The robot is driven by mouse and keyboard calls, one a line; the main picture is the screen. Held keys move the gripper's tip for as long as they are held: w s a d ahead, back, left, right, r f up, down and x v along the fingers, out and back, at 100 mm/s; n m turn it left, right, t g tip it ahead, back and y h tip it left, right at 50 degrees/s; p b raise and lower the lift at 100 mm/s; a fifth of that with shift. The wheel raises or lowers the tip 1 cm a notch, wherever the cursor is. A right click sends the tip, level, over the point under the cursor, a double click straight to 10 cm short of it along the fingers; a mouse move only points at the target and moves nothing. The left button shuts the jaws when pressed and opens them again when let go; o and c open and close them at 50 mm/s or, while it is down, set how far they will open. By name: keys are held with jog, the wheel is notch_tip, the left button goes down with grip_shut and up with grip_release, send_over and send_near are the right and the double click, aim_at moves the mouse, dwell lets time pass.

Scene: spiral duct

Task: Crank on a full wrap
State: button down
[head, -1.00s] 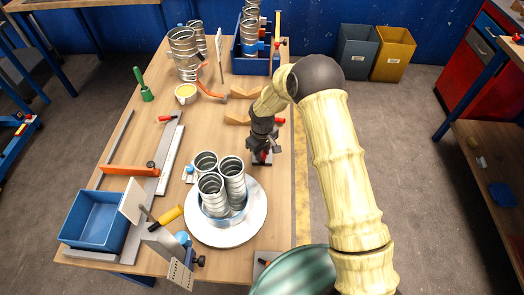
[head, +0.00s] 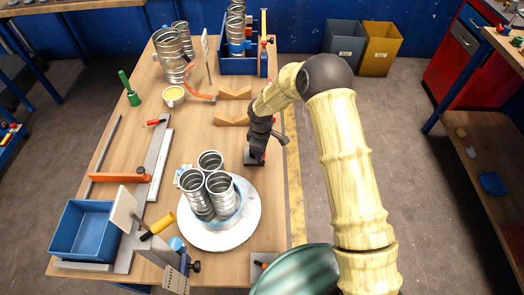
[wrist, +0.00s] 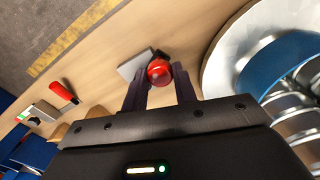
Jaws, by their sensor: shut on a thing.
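A round white turntable (head: 248,222) stands on the bench, with a blue collar (head: 229,221) at its middle. Three silver spiral ducts (head: 221,192) stand bunched in the collar. In the wrist view the turntable (wrist: 222,62) and collar (wrist: 272,66) are at the right. My gripper (head: 257,158) is low beside the turntable's far right side. In the wrist view my gripper (wrist: 158,78) has its fingers closed around a round red knob (wrist: 158,70). A grey plate (wrist: 134,63) lies under the knob; the crank arm is mostly hidden.
Wooden V-blocks (head: 231,118) lie beyond my gripper. A blue tray (head: 84,232), an orange bar (head: 120,177) and a yellow-handled tool (head: 160,222) are at the left.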

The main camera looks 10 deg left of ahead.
jog(key=c, duration=1.1)
grip_release()
jog(key=shift+r, duration=0.1)
notch_tip(320, 180, up, 17)
jog(key=b, duration=0.1)
jog(key=shift+r, duration=0.15)
